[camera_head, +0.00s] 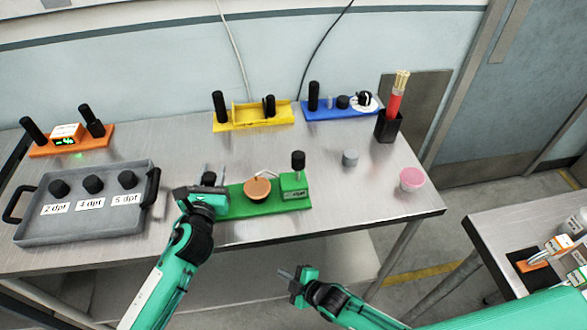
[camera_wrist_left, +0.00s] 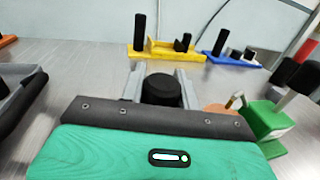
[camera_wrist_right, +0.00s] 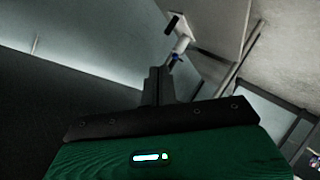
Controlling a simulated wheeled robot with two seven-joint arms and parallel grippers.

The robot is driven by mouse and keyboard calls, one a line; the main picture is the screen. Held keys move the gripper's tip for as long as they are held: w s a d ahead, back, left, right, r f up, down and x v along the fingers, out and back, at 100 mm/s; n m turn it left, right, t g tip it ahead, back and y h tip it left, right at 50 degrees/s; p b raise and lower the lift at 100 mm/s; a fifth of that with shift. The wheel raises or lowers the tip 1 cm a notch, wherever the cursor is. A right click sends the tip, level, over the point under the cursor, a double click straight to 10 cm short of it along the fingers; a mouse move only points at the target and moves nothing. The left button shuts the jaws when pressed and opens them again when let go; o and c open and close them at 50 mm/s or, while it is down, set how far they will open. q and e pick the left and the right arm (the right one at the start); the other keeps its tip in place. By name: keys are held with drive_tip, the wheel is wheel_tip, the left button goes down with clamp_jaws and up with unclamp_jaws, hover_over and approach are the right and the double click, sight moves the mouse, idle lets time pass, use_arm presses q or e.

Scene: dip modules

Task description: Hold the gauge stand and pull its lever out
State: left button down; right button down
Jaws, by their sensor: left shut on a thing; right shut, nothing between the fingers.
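The green gauge stand (camera_head: 236,208) lies near the front edge of the metal table. It carries an orange disc (camera_head: 257,190) at its middle and a green block (camera_head: 294,187) with a black knob (camera_head: 298,160) on its right end. The block also shows in the left wrist view (camera_wrist_left: 266,120). My left gripper (camera_head: 208,180) is shut on the black post (camera_wrist_left: 161,91) at the stand's left end. The post's lower part is hidden. My right gripper (camera_head: 284,273) is shut and empty, low in front of the table and apart from the stand.
A grey tray (camera_head: 85,227) with black knobs stands left. Orange (camera_head: 98,140), yellow (camera_head: 228,125) and blue (camera_head: 325,113) stands sit behind. A black cup (camera_head: 388,127), a grey cylinder (camera_head: 350,158) and a pink-topped jar (camera_head: 411,180) stand right. A second table (camera_head: 500,225) is lower right.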

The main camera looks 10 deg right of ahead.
sight(298, 168)
drive_tip(key=s+a+r+n+y, duration=0.25)
drive_tip(key=a+r+n, duration=0.2)
drive_tip(key=r, duration=0.45)
drive_tip(key=s+a+r+n+y, duration=0.25)
drive_tip(key=a+r, duration=0.25)
drive_tip(key=r, duration=0.4)
drive_tip(key=w+d+r+t+h, duration=0.1)
drive_tip(key=w+d+r+t, duration=0.1)
drive_tip(key=d+r, duration=0.6)
drive_tip(key=w+d+r+t+h, duration=0.2)
drive_tip(key=w+d+r+t, duration=0.1)
drive_tip(key=w+d+r, duration=0.2)
wheel_tip(298, 168, up, 4)
drive_tip(key=d, duration=0.2)
drive_tip(key=shift+d+f+n, duration=0.2)
drive_tip(key=shift+d+n, duration=0.1)
drive_tip(key=shift+d, duration=0.05)
drive_tip(key=shift+w, duration=0.1)
drive_tip(key=w, duration=0.3)
drive_tip(key=w+a, duration=0.1)
drive_tip(key=w, duration=0.2)
drive_tip(key=w+a, duration=0.1)
drive_tip(key=w, duration=0.2)
drive_tip(key=shift+a, duration=0.2)
drive_tip(key=shift+d, duration=0.3)
